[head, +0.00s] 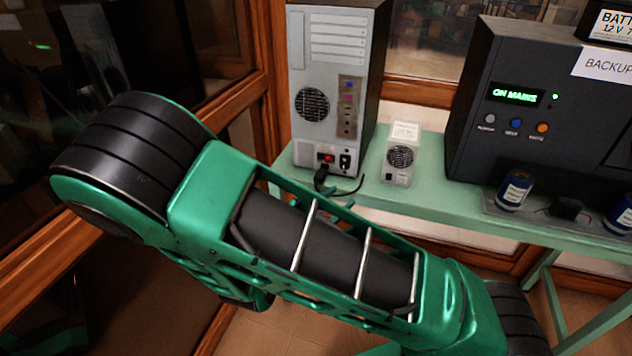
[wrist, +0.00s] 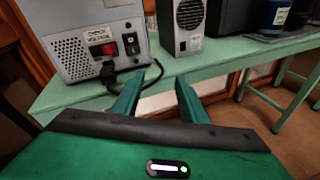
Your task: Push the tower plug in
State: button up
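The grey computer tower (head: 325,60) stands on the green table with its back panel towards me; it also shows in the wrist view (wrist: 72,48). Low on the panel are a red switch (wrist: 103,50) and, right of it, a black power socket (wrist: 131,43) that looks empty. A black plug (wrist: 109,72) is on the table just below the switch, apart from the socket; it also shows in the head view (head: 321,178). Its cord runs right. My gripper (wrist: 160,76) is open and empty, its two fingers just in front of the table edge, right of the plug.
A small grey fan unit (head: 400,155) stands right of the tower. A large dark backup box (head: 530,110) reading "ON MAINS" and blue cylinders (head: 514,190) are further right. The green table edge (wrist: 230,58) lies close ahead. A wooden frame (head: 268,60) is at the left.

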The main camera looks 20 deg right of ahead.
aim_at(317, 180)
jog(key=w+a+n+t+y, duration=0.1)
jog(key=a+n+t+y, duration=0.1)
jog(key=a+n+t, duration=0.55)
jog(key=w+d, duration=0.1)
jog(key=w, duration=0.2)
jog(key=w+d+g, duration=0.1)
jog(key=w+d, duration=0.1)
jog(key=w, duration=0.1)
jog(key=w+d+m+g, duration=0.1)
jog(key=w+d, duration=0.1)
jog(key=w, duration=0.1)
jog(key=shift+d+f+g, duration=0.1)
jog(key=shift+f+g, duration=0.15)
